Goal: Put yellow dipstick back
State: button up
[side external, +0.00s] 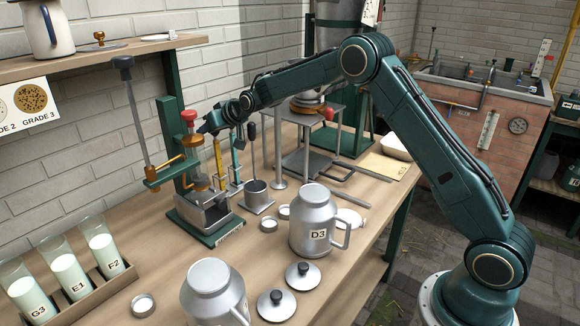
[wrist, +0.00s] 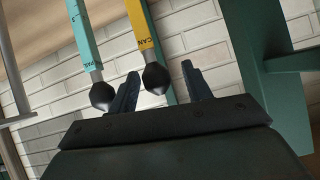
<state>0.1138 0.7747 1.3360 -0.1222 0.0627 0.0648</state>
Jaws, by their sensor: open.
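The yellow dipstick (wrist: 143,30), with a dark rounded knob at its end, lies between the spread fingers of my gripper (wrist: 160,69) in the wrist view. The fingers stand apart from it on both sides. In the side view the yellow dipstick (side external: 218,157) is upright just below my gripper (side external: 207,125), by the green press stand. A teal dipstick (wrist: 83,38) with a similar knob is just outside the left finger; it also shows in the side view (side external: 236,163). I cannot tell what supports the dipsticks' lower ends.
The green press stand (side external: 172,130) with a red knob (side external: 189,116) is close on the left. A small metal cup (side external: 257,197) and the D3 can (side external: 314,222) stand to the right. Milk tubes fill a wooden rack (side external: 118,283) at front left.

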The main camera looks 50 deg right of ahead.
jog(key=v, duration=1.3)
jog(key=shift+s+r, duration=0.15)
jog(key=shift+s, duration=0.05)
jog(key=s+a+r+g, duration=0.1)
jog(key=s+a+r, duration=0.15)
jog(key=s, duration=0.75)
jog(key=s+a+r+g, duration=0.2)
jog(key=s+r, duration=0.2)
jog(key=s, duration=0.6)
jog(key=s+f+g, duration=0.1)
jog(key=s+f, duration=0.1)
jog(key=s, duration=0.9)
jog(key=s+f+n+g, duration=0.1)
jog(key=s+f, duration=0.2)
jog(key=s, duration=0.9)
jog(key=shift+s+a+g, duration=0.2)
jog(key=shift+a+g, duration=0.1)
jog(key=shift+a, duration=0.2)
